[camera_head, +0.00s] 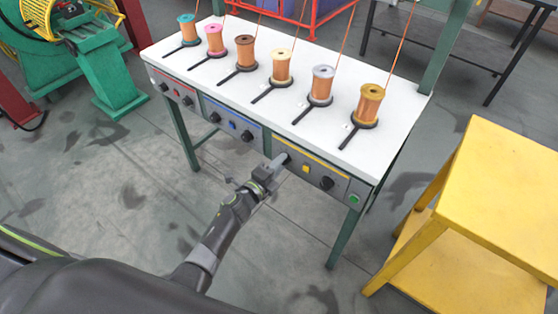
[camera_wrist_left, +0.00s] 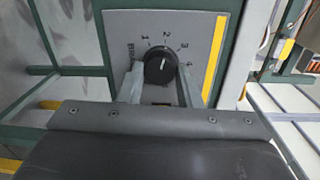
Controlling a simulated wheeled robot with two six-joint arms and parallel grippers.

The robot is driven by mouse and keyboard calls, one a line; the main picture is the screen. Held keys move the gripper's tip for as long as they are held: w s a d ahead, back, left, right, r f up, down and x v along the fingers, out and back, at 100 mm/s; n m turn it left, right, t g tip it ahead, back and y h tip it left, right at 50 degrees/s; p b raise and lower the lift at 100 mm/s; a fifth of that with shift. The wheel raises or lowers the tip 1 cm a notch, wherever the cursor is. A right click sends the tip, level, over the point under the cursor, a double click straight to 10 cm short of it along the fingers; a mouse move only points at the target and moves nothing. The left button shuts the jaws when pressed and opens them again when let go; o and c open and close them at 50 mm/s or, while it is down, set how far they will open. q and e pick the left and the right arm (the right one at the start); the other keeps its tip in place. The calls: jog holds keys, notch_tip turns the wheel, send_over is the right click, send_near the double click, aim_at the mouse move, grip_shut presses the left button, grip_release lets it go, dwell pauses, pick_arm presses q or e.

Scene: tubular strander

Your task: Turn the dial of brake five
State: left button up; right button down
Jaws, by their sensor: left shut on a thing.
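The dial of brake five (camera_head: 284,158) is a black knob at the left of the yellow-striped panel (camera_head: 306,171) on the table's front. In the left wrist view the dial (camera_wrist_left: 160,68) has a white mark pointing up, close to the 2 on the scale of 1 to 4 printed around it. My left gripper (camera_head: 276,166) is at this dial, its two grey fingers on either side of it. The left wrist view shows the fingers (camera_wrist_left: 160,84) shut on the dial. My right gripper is in neither view.
Another black dial (camera_head: 326,183) and a green button (camera_head: 353,198) lie to the right on the front. The white table (camera_head: 300,121) carries several copper spools. A yellow stand (camera_head: 500,200) is at the right. The grey floor in front of the table is clear.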

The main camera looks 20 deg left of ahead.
pick_arm(q)
jog(key=n+p, duration=0.2)
jog(key=n, duration=0.2)
jog(key=shift+r, duration=0.15)
jog(key=n+p, duration=0.1)
jog(key=n, duration=0.1)
jog(key=shift+a+n+h, duration=0.1)
jog(key=shift+n+h, duration=0.2)
jog(key=shift+n+p, duration=0.6)
jog(key=shift+n, duration=0.6)
jog(key=o, duration=1)
jog(key=shift+c, duration=0.2)
